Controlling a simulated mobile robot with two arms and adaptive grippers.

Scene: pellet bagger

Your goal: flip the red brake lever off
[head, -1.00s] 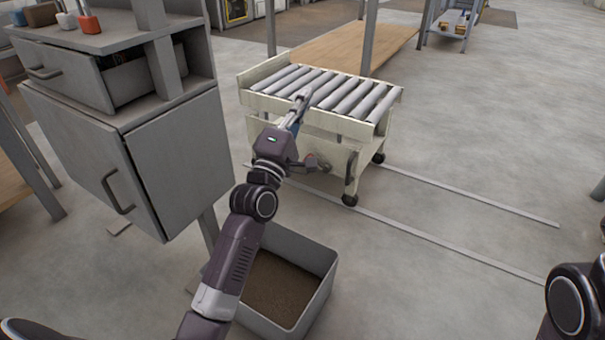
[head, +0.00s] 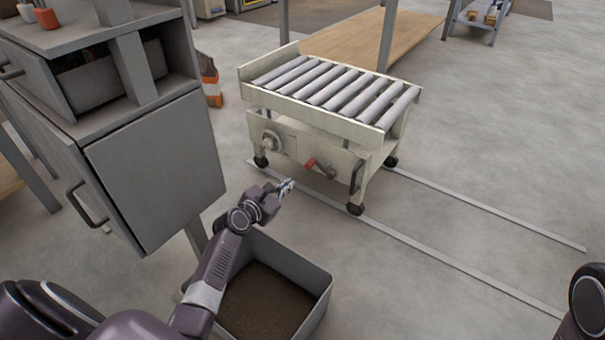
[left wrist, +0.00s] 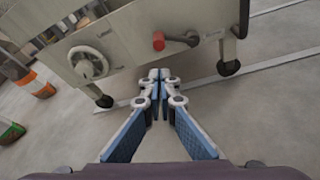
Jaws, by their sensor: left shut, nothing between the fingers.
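The red brake lever (head: 310,163) is on the near side panel of the cream roller cart (head: 345,158). In the left wrist view the lever's red end (left wrist: 158,41) points toward the camera, with a dark arm running right from it. My left gripper (head: 288,185) is shut and empty, in front of the cart and below and left of the lever. In the left wrist view its closed fingertips (left wrist: 158,76) are below the red end, apart from it. My right gripper is not in view; only part of my right arm shows at the lower right.
A round handwheel (head: 272,139) is on the cart left of the lever. A grey bin (head: 313,282) of brown pellets stands on the floor near my left arm. A grey cabinet (head: 152,165) stands at left. Floor rails (head: 470,270) run right; floor there is clear.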

